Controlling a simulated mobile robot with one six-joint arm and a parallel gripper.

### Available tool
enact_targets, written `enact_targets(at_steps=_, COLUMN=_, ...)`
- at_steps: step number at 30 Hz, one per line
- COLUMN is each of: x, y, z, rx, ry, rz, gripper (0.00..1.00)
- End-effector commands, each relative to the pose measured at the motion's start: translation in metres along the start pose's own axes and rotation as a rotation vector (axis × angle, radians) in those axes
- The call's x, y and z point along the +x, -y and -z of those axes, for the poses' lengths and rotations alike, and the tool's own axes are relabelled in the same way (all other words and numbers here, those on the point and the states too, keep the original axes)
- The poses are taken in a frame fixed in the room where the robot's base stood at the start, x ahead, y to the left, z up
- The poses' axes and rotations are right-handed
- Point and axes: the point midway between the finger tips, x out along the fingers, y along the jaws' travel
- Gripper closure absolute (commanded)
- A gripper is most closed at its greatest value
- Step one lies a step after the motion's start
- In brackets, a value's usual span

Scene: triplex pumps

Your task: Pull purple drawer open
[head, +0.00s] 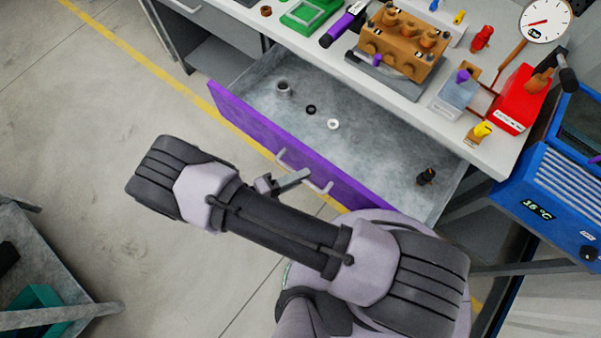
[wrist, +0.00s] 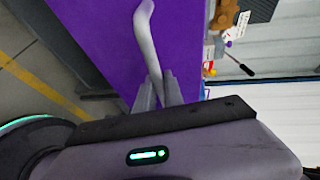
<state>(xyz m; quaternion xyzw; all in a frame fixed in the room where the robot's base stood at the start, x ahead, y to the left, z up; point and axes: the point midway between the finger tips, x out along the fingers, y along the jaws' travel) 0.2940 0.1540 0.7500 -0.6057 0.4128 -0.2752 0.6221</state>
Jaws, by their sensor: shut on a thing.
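The purple drawer (head: 250,128) stands well out from under the workbench in the head view, with its grey inside (head: 365,140) showing. Its front also fills the middle of the wrist view as a purple panel (wrist: 100,35). The pale bar handle (head: 283,157) runs along the drawer front, and it shows in the wrist view (wrist: 147,35). My gripper (head: 306,174) is at the handle. In the wrist view my gripper's two fingers (wrist: 160,92) are closed around the handle bar. Part of the handle is hidden behind the fingers.
The drawer holds a metal cup (head: 283,88), a black ring (head: 311,109), a white ring (head: 333,124) and a dark fitting (head: 426,176). An orange pump block (head: 402,45) sits on the bench. A blue machine (head: 545,195) stands right; a grey cart (head: 60,270) stands lower left. Floor left of the drawer is clear.

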Motion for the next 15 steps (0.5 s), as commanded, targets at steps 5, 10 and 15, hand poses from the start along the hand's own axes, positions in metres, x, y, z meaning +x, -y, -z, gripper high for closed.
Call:
enact_targets(at_steps=5, x=-0.0002, y=0.0003, z=-0.0005, rx=0.001, ry=0.001, rz=0.000, gripper=0.66)
enact_targets(at_steps=10, x=0.0000, y=0.0002, z=-0.0004, rx=0.001, ry=0.001, rz=0.000, gripper=0.66)
enact_targets(at_steps=15, x=0.0001, y=0.0002, z=-0.0004, rx=0.000, ry=0.001, rz=0.000, gripper=0.66)
